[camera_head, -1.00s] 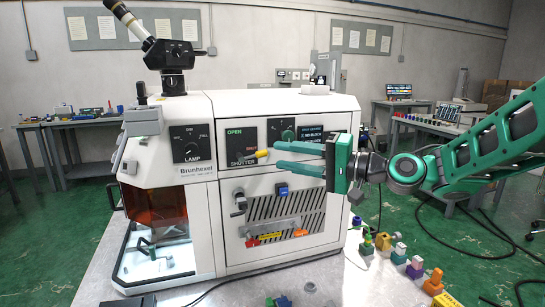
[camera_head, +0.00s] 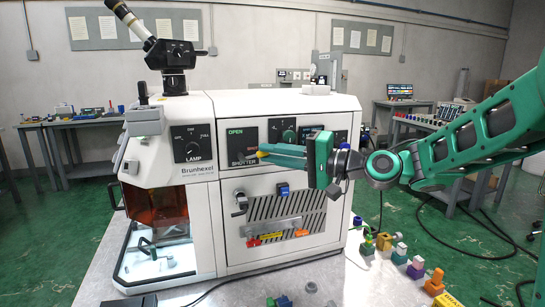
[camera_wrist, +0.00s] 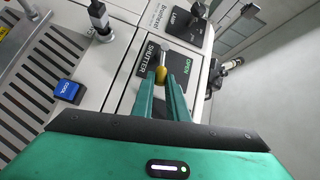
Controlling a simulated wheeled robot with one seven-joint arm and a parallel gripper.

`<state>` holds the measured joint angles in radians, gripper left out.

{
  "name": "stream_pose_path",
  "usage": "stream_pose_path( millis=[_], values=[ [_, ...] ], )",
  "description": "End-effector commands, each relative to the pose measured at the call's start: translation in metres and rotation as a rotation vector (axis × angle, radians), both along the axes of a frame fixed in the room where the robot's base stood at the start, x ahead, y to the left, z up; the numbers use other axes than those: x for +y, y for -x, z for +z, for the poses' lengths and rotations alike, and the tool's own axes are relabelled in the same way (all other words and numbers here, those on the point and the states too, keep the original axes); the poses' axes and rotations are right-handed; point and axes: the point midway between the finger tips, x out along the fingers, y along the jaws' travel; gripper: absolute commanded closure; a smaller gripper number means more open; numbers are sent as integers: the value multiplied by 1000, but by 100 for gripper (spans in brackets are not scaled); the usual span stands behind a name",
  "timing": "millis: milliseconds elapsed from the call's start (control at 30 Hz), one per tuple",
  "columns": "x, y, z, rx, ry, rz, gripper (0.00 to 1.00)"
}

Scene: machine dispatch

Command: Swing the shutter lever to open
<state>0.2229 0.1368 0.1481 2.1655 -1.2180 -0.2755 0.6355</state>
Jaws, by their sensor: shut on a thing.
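The shutter panel (camera_head: 243,143) is a black plate on the machine's front, with a green OPEN label at its upper left and SHUTTER lettering at the bottom. The shutter lever (camera_wrist: 160,75) has a yellow tip and shows between my finger ends in the wrist view. In the head view its yellow tip (camera_head: 262,154) pokes out just left of my fingers, at the panel's lower right, away from OPEN. My green gripper (camera_head: 268,153) is shut on the lever's tip. The fingers hide part of the lever and the labels at right.
The lamp knob (camera_head: 192,150) sits left of the panel. A blue COOL switch (camera_head: 283,189) and a grey handle (camera_head: 240,203) are below. Colored blocks (camera_head: 400,255) stand on the table at right. Open air lies in front of the panel.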

Motion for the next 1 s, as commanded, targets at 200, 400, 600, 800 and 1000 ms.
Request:
stream_pose_path(
  millis=[200, 400, 600, 800, 1000],
  values=[
    [1, -1, 0, -8, 33, -3, 100],
    [4, 0, 8, -36, 126, -3, 100],
    [8, 1, 20, -83, 283, -3, 100],
    [16, 4, 32, -134, 466, -1, 100],
    [25, 7, 43, -187, 647, 1, 100]
  ],
)
